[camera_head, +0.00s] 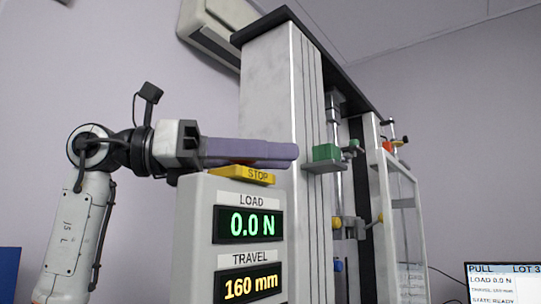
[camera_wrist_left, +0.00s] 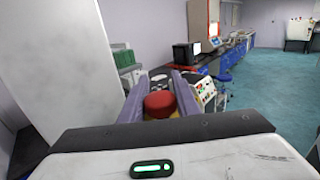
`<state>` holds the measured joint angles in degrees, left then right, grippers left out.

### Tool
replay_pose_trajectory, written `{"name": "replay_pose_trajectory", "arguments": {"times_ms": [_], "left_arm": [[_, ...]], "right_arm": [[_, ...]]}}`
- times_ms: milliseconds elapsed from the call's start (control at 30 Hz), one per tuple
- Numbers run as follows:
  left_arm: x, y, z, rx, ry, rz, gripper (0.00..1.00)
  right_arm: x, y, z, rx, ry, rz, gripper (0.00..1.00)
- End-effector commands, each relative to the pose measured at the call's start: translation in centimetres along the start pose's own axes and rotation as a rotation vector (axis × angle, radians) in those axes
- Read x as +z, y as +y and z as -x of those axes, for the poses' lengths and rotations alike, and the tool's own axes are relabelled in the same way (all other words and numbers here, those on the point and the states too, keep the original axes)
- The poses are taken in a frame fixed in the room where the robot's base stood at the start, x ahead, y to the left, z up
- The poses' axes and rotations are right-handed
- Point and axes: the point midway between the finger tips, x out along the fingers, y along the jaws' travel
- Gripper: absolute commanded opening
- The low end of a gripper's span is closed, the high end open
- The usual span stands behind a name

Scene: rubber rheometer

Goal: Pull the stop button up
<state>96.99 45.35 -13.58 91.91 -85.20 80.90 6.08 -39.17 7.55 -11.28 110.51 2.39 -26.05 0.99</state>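The stop button has a red mushroom cap on a yellow housing marked STOP (camera_head: 258,175), on top of a grey display column. In the head view my left gripper (camera_head: 270,153), with long purple fingers, lies level over the housing, and only a thin strip of red shows beneath it. In the left wrist view the red cap (camera_wrist_left: 160,103) sits between the two purple fingers (camera_wrist_left: 161,92) and fills the gap between them, so they appear closed on its sides. Most of the cap is hidden in the head view. My right gripper is not in view.
The column carries the LOAD display (camera_head: 249,224) reading 0.0 N and the TRAVEL display (camera_head: 249,284) reading 160 mm. The tall white machine frame (camera_head: 272,95) stands close beside the fingertips. A monitor (camera_head: 505,284) is at the lower right.

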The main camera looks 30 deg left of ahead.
Motion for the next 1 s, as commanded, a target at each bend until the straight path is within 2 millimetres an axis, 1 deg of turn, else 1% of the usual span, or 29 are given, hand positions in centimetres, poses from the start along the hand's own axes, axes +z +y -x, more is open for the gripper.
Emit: {"name": "replay_pose_trajectory", "arguments": {"times_ms": [33, 67, 233, 433, 733, 767, 800, 833, 867, 1000], "left_arm": [[0.0, 0.0, 0.0, 0.0, 0.0, 0.0, 0.04], [0.0, 0.0, 0.0, 0.0, 0.0, 0.0, 0.0], [0.2, 0.0, 0.0, 0.0, 0.0, -0.001, 0.0], [1.5, 0.0, 0.1, 0.002, -0.001, -0.001, 0.0], [1.5, 0.0, 0.2, 0.001, -0.01, -0.001, 0.0], [1.6, 0.0, 0.2, 0.001, -0.01, -0.001, 0.33], [1.5, 0.0, 0.2, 0.001, -0.01, -0.001, 0.4], [1.5, 0.0, 0.2, 0.001, -0.009, -0.001, 0.45], [1.5, 0.0, 0.1, 0.001, -0.008, -0.001, 0.47], [1.4, 0.0, 0.1, 0.0, -0.005, -0.001, 0.47]], "right_arm": [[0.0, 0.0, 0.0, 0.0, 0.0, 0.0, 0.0], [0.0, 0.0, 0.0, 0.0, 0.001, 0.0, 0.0], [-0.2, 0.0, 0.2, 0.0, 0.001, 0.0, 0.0], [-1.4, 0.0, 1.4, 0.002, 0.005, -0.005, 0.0], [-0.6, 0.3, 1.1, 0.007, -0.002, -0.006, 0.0], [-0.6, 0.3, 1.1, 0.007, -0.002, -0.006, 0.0], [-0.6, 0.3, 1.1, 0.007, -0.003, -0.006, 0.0], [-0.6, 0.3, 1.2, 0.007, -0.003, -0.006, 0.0], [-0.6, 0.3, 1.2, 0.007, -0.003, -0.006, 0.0], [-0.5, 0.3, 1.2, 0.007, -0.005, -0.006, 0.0]]}}
